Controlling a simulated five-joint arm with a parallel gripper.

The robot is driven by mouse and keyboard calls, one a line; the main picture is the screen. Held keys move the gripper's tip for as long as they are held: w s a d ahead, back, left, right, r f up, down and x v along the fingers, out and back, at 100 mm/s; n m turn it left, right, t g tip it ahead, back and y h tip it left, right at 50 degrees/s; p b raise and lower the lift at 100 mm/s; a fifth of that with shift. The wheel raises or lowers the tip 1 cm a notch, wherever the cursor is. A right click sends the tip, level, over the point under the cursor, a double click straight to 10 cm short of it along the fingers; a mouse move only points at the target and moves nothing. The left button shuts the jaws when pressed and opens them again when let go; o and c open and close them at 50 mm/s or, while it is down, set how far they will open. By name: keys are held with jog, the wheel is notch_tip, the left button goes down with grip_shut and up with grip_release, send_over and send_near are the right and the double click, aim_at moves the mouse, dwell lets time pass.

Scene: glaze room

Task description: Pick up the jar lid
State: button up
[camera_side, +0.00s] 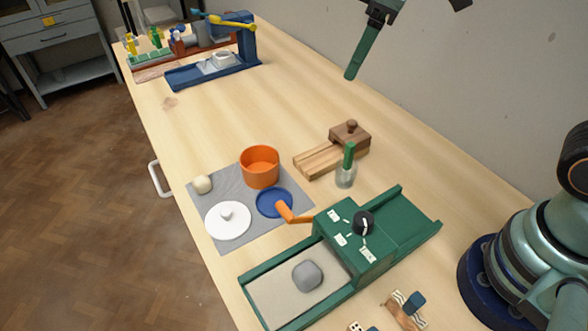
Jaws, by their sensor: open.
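A white round lid (228,222) with a small knob on top lies flat on a grey mat (209,184); I take it for the jar lid. An orange open-topped pot (260,168) stands behind it to the right, on the mat. My gripper (408,40) is at the top edge of the side view, high and far from the lid. It is open and empty. One green finger shows clearly; the other is mostly cut off by the frame.
Also on the mat are a blue disc (269,204) and a cream lump (202,184). Free tabletop lies beyond.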

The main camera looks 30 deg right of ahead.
jog(key=w+a+f+n+g, duration=0.1)
jog(key=w+a+f+n, duration=0.15)
jog(key=a, duration=0.35)
jog(key=w+a+f+n+g, duration=0.1)
jog(key=w+a+f+n, duration=0.1)
jog(key=a+n, duration=0.3)
jog(key=n+g, duration=0.1)
jog(key=n, duration=0.5)
send_over(226, 210)
notch_tip(226, 210, down, 9)
jog(key=shift+h, duration=0.4)
notch_tip(226, 210, down, 12)
jog(key=shift+r, duration=0.2)
grip_shut()
